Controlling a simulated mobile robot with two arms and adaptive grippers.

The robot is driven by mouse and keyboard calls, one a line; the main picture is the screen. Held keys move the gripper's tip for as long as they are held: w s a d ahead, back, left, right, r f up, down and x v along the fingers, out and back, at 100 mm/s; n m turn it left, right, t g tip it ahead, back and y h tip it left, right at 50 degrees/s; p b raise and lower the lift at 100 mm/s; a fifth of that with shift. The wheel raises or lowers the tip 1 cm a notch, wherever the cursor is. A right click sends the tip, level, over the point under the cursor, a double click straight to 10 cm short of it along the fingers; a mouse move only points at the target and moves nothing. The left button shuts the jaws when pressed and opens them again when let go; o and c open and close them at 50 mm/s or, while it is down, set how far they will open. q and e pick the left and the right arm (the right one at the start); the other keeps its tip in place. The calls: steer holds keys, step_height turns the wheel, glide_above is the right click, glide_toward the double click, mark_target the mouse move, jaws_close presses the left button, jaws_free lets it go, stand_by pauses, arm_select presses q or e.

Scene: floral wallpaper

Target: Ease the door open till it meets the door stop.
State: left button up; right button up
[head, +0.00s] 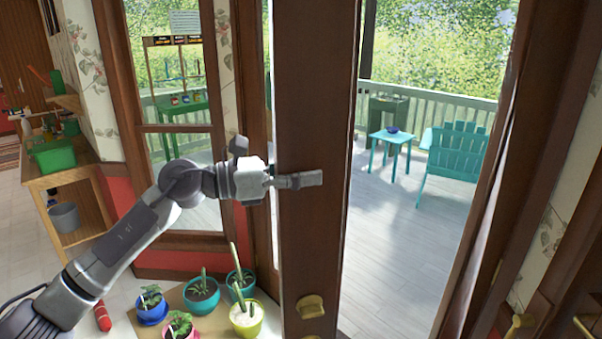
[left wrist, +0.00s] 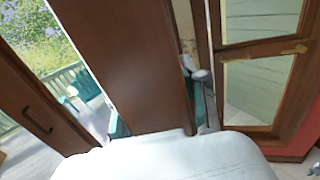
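The brown wooden door (head: 318,120) stands partly open, with the porch visible through the gap on its right. A brass-coloured fitting (head: 310,307) shows low on it. My left gripper (head: 300,180) reaches in from the left, and a grey finger lies across the door's face at mid-height. In the left wrist view the brown door panel (left wrist: 115,55) fills the middle, right in front of the pale gripper body. Whether the fingers close on the door cannot be told. My right gripper is not in view. I cannot make out a door stop.
Potted plants (head: 202,295) stand on a board at the door's lower left. A shelf with a green bin (head: 54,156) is at far left. Outside, the grey porch floor (head: 385,240) is open, with a teal chair (head: 455,155) and small table (head: 391,139) farther back.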

arm_select(q)
steer(key=o, duration=0.4)
steer(key=shift+d, duration=0.1)
steer(key=v, duration=1.2)
